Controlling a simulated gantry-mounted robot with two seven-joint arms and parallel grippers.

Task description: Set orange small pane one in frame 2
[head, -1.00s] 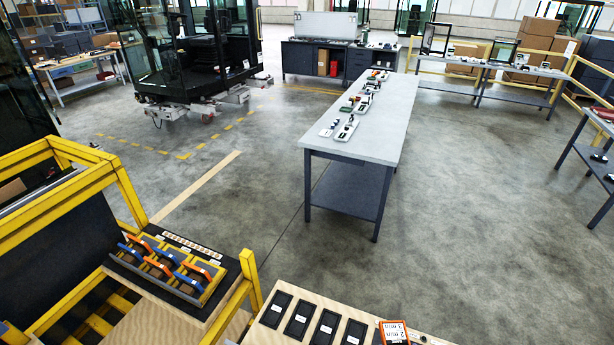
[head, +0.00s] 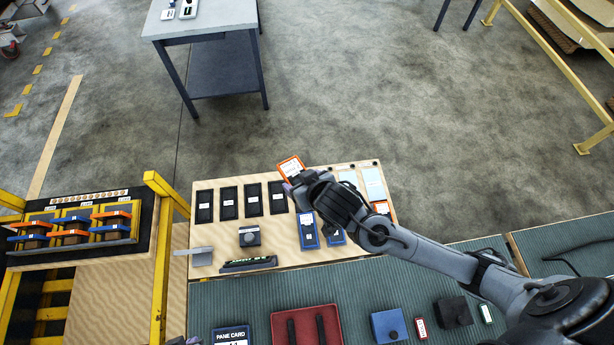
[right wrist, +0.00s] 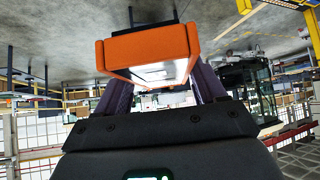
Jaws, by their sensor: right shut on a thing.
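My right gripper (head: 292,181) is shut on a small orange-rimmed pane (head: 290,167) with a white face. It holds the pane near the far edge of the wooden board, just right of a row of black frames. The right wrist view shows the orange pane (right wrist: 148,50) between the two fingers. The row has several black frames with white labels: the leftmost (head: 204,206), the second from left (head: 229,203), the third (head: 253,200) and the fourth (head: 278,197). Their label text is too small to read. My left gripper is out of view.
Blue panes (head: 308,231), pale panes (head: 373,185) and another orange pane (head: 381,207) lie on the board, partly behind my arm. A yellow-railed rack (head: 160,240) with orange and blue handles stands left. A red tray (head: 306,310) lies on the green mat (head: 255,290).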

